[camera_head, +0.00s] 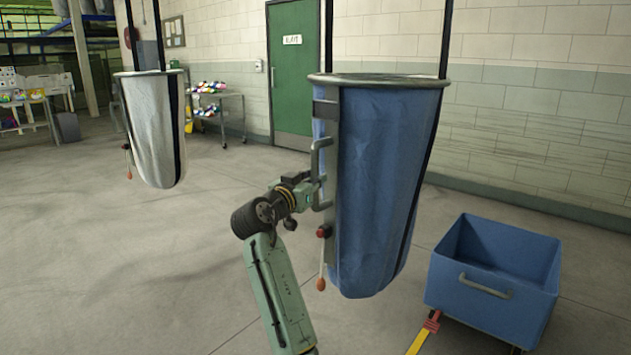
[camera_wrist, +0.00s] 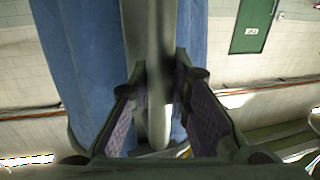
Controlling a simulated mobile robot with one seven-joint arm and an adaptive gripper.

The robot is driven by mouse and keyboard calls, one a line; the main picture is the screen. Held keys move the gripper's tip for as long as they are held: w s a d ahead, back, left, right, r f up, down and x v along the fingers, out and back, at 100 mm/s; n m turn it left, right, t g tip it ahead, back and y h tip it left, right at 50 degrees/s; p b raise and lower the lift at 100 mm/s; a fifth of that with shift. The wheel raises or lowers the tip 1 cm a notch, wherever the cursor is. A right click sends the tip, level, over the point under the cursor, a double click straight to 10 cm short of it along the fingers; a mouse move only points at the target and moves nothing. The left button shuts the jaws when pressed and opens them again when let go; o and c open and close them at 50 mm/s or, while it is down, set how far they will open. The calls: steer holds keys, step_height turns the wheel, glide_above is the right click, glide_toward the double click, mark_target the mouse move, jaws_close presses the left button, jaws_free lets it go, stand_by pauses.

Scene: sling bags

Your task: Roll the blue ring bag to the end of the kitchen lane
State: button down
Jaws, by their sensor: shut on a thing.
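The blue ring bag (camera_head: 378,170) hangs upright from dark straps at the right of centre in the head view, its metal ring at the top. A grey metal handle (camera_head: 322,160) runs down its left side. My gripper (camera_head: 312,190) is at the lower part of this handle. In the wrist view my gripper (camera_wrist: 165,115) has its two purple-lined fingers on either side of the grey handle bar (camera_wrist: 158,115), with the blue fabric (camera_wrist: 85,65) behind. A red knob (camera_head: 323,231) and a hanging cord with an orange end (camera_head: 320,284) are below the handle.
A blue wheeled tub (camera_head: 490,310) stands on the floor at the right, close to the bag. A white ring bag (camera_head: 152,130) hangs at the left. A cart with coloured items (camera_head: 215,105) stands by the green door (camera_head: 294,65). Open floor lies at left.

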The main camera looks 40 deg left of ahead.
stand_by(0.3)
steer(key=c, duration=1.5)
jaws_free()
steer(key=shift+d, duration=0.1)
steer(key=s, duration=0.4)
steer(key=s+d, duration=0.1)
steer(key=s, duration=0.7)
steer(key=shift+d, duration=0.3)
